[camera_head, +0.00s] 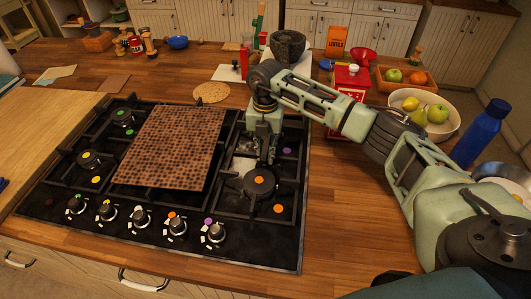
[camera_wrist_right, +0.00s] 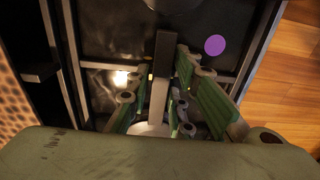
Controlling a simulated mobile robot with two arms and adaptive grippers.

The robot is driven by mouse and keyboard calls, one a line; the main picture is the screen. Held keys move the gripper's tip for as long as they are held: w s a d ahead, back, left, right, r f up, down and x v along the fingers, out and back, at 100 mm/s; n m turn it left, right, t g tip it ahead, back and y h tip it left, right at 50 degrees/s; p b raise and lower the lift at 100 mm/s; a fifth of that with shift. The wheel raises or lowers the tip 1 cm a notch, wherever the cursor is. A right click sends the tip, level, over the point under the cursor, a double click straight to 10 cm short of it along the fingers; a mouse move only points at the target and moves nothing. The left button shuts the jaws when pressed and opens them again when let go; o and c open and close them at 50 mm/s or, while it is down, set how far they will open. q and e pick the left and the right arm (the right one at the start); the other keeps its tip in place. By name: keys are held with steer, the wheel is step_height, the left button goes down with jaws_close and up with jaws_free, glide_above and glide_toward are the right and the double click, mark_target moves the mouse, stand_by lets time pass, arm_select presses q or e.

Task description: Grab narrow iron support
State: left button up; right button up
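The narrow iron support is the dark grate (camera_head: 227,173) over the right-hand burners of the black gas hob (camera_head: 140,225). My right gripper (camera_head: 268,160) points down over this grate, just behind the burner with an orange dot. In the right wrist view a bar of the grate (camera_wrist_right: 163,85) runs between the two green-padded fingers of my right gripper (camera_wrist_right: 166,72). The fingers stand close on either side of the bar. I cannot tell whether they press on it. The gripper hides part of the grate in the head view. My left gripper is not in view.
A brown patterned board (camera_head: 170,148) lies across the middle of the hob. Knobs (camera_head: 140,217) line its front. Behind stand a stone mortar (camera_head: 287,46) and a red tin (camera_head: 350,84). A fruit bowl (camera_head: 443,128) and blue bottle (camera_head: 481,133) are at the right.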

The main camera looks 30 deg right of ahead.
jaws_close()
steer(key=shift+w+r, duration=0.1)
stand_by(0.4)
steer(key=shift+r, duration=0.1)
